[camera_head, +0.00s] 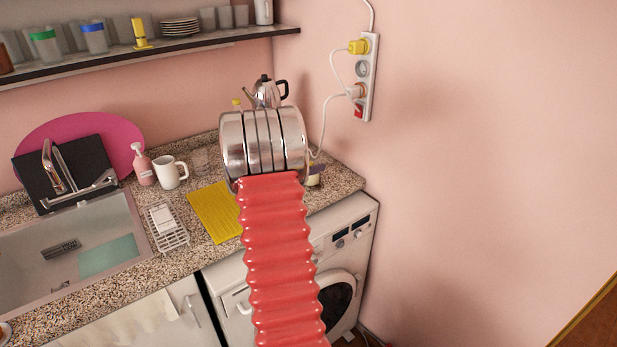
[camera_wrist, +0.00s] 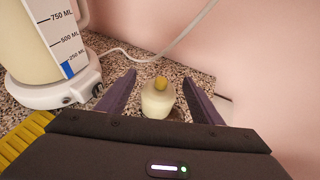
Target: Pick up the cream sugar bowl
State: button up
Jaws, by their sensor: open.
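The cream sugar bowl (camera_wrist: 158,104) stands on the speckled counter in the wrist view, with a yellowish knob on top. It sits near the counter's edge, between the two dark fingers of my gripper (camera_wrist: 159,80) as seen in the picture. The fingers are spread, with a gap on each side of the bowl; I cannot tell how far below the fingertips it is. The lower part of the bowl is hidden by the gripper body. In the head view my own arm hides the gripper and most of that corner; a small cream piece (camera_head: 315,174) shows beside it, probably the bowl.
A jug with ML marks on a white base (camera_wrist: 50,92) stands close left of the bowl. A yellow ribbed mat (camera_head: 213,212) lies left. A white cord (camera_wrist: 150,55) runs behind. The pink wall and power strip (camera_head: 368,78) are at the right; a metal kettle (camera_head: 264,93) stands behind.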

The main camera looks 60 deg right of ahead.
jog(key=shift+d, duration=0.2)
jog(key=shift+f+x, duration=0.15)
jog(key=shift+x, duration=1.15)
jog(key=shift+f+x, duration=0.15)
jog(key=shift+x, duration=1.15)
jog(key=shift+a, duration=0.15)
jog(key=shift+c, duration=0.7)
jog(key=c, duration=1.1)
